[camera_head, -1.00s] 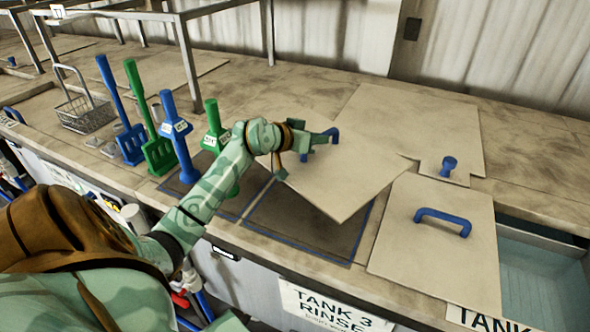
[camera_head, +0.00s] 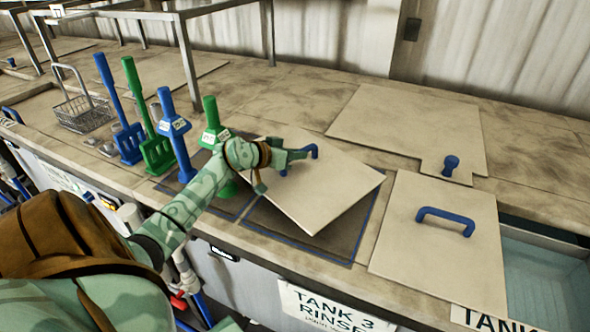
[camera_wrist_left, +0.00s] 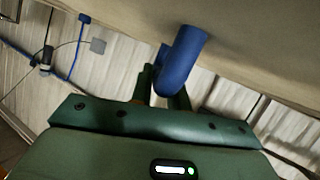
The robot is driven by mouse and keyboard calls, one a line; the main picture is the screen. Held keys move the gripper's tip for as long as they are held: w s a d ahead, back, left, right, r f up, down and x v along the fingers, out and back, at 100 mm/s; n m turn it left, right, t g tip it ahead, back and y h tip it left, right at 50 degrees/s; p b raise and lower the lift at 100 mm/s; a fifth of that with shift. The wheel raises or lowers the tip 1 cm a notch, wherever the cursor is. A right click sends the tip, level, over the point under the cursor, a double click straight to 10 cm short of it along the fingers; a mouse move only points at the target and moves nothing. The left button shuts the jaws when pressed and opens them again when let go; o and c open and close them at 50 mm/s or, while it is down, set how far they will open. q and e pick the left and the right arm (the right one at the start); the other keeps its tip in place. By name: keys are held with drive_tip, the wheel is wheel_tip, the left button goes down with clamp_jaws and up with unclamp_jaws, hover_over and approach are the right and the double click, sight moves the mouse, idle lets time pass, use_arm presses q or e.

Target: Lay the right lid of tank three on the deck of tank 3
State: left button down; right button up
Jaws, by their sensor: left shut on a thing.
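My left gripper (camera_head: 302,155) is shut on the blue handle (camera_head: 313,151) of a pale square lid (camera_head: 335,195). In the wrist view the blue handle (camera_wrist_left: 182,65) sits between the fingers, with the lid's pale face (camera_wrist_left: 255,40) beyond. The lid is turned at an angle over the dark, blue-edged rectangle (camera_head: 290,236) on the deck and covers much of it. I cannot tell whether its low corner touches. The tank 3 label (camera_head: 330,308) is on the front below. My right gripper is not in view.
Another lid with a blue handle (camera_head: 425,255) lies to the right, beside an open tank (camera_head: 545,270). A large lid with a blue knob (camera_head: 400,120) lies behind. Blue (camera_head: 175,135) and green (camera_head: 212,125) upright tools stand close left of my gripper. A wire basket (camera_head: 82,112) is farther left.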

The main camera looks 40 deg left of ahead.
sight(296, 168)
use_arm(q)
wheel_tip(296, 168, down, 5)
drive_tip(key=shift+r+b, duration=0.2)
drive_tip(key=shift+b, duration=0.65)
drive_tip(key=shift+r, duration=0.1)
drive_tip(key=c, duration=1.3)
unclamp_jaws()
drive_tip(key=shift+c, duration=0.2)
drive_tip(key=shift+d, duration=0.1)
drive_tip(key=p+v, duration=0.2)
drive_tip(key=v, duration=1)
drive_tip(key=shift+p, duration=0.3)
